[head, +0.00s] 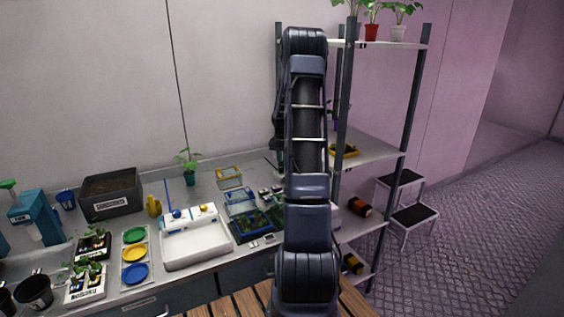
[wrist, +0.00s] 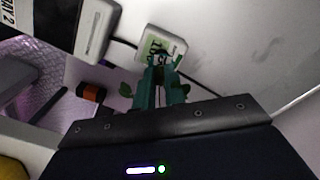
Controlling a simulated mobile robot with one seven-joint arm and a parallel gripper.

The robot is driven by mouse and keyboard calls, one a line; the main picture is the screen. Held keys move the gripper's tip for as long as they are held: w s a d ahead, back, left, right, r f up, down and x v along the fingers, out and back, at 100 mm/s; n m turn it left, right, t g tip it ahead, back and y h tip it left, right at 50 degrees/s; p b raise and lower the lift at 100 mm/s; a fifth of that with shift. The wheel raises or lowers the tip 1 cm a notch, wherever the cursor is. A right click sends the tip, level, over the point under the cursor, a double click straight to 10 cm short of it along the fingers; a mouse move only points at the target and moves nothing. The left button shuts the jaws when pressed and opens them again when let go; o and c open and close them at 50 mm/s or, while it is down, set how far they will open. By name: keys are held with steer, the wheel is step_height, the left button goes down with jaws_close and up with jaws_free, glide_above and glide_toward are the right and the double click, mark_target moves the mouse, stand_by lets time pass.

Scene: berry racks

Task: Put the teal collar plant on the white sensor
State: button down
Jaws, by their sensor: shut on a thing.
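In the wrist view my gripper (wrist: 161,76) is shut on the teal collar plant, whose green leaves (wrist: 126,90) show beside the fingers. Teal shows around the fingertips, but the held part is mostly hidden. Just beyond the fingertips is a small white box with a green face (wrist: 163,45), likely the white sensor. I cannot tell whether the plant touches it. In the head view my arm hides the gripper, the held plant and this spot.
Another white device (wrist: 97,28) with a dark cable lies beside it. In the head view a shelf rack (head: 412,110) stands close to my arm. The bench holds a white tray (head: 195,251), blue crates (head: 240,196) and a potted seedling (head: 189,165).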

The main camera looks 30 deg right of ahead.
steer(key=shift+f, duration=0.1)
steer(key=c, duration=1.5)
jaws_free()
step_height(320, 180, up, 12)
steer(key=f, duration=0.1)
steer(key=s+a+r+n, duration=0.2)
steer(key=s+a+r, duration=0.5)
steer(key=a+r, duration=0.25)
steer(key=s+a+r+n+t, duration=0.2)
steer(key=s+a+r, duration=0.3)
steer(key=s+a, duration=0.45)
steer(key=shift+s+a+f+n+t, duration=0.4)
steer(key=shift+s+a+n, duration=0.7)
steer(key=shift+s, duration=2.85)
steer(key=shift+s+a+f+n+t, duration=0.15)
steer(key=shift+s+a+n+t, duration=0.35)
steer(key=shift+s+a, duration=2.25)
steer(key=shift+s+f+n+t, duration=0.35)
steer(key=shift+s+n, duration=0.55)
steer(key=shift+s, duration=4.3)
